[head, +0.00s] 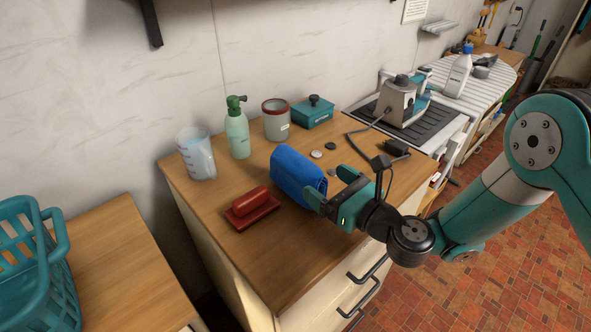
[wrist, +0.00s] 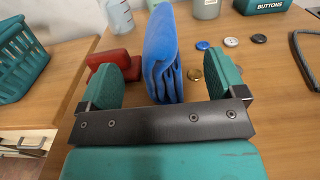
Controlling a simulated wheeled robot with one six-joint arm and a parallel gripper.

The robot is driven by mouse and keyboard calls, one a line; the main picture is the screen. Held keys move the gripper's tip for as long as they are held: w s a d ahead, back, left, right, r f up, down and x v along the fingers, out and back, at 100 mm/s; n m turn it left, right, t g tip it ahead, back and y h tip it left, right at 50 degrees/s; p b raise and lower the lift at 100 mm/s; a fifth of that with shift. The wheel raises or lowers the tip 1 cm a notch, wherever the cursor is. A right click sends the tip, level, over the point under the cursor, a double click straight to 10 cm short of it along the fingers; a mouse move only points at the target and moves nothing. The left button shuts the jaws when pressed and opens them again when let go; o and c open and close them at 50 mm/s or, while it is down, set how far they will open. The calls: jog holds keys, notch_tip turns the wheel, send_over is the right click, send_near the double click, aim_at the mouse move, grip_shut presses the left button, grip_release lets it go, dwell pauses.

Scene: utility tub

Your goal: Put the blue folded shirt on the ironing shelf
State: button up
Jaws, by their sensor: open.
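In the wrist view, the shirt (wrist: 162,50) rises between the two teal fingers of my gripper (wrist: 158,80), with a gap on each side. Its layered folds face the palm. A striped ironing surface (head: 496,84) lies at the back right, holding a white bottle. A small wall shelf (head: 440,27) hangs above it. No label shows which one is the ironing shelf.
A red brush (head: 250,204) lies close left of the shirt. A teal basket (head: 40,265) stands left.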

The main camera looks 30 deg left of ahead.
aim_at(309, 169)
jog(key=p, duration=0.2)
jog(key=a+p, duration=0.1)
jog(key=shift+a+r+p, duration=0.3)
jog(key=shift+r+p, duration=0.05)
jog(key=shift+r, duration=0.05)
jog(key=p+x, duration=0.1)
jog(key=x, duration=0.1)
jog(key=shift+a+f, duration=0.2)
jog(key=shift+a, duration=0.2)
jog(key=shift+w+a+f, duration=0.15)
jog(key=shift+w+a, duration=0.1)
jog(key=shift+a, duration=0.15)
jog(key=c, duration=1.2)
notch_tip(309, 169, up, 20)
jog(key=shift+d, duration=0.1)
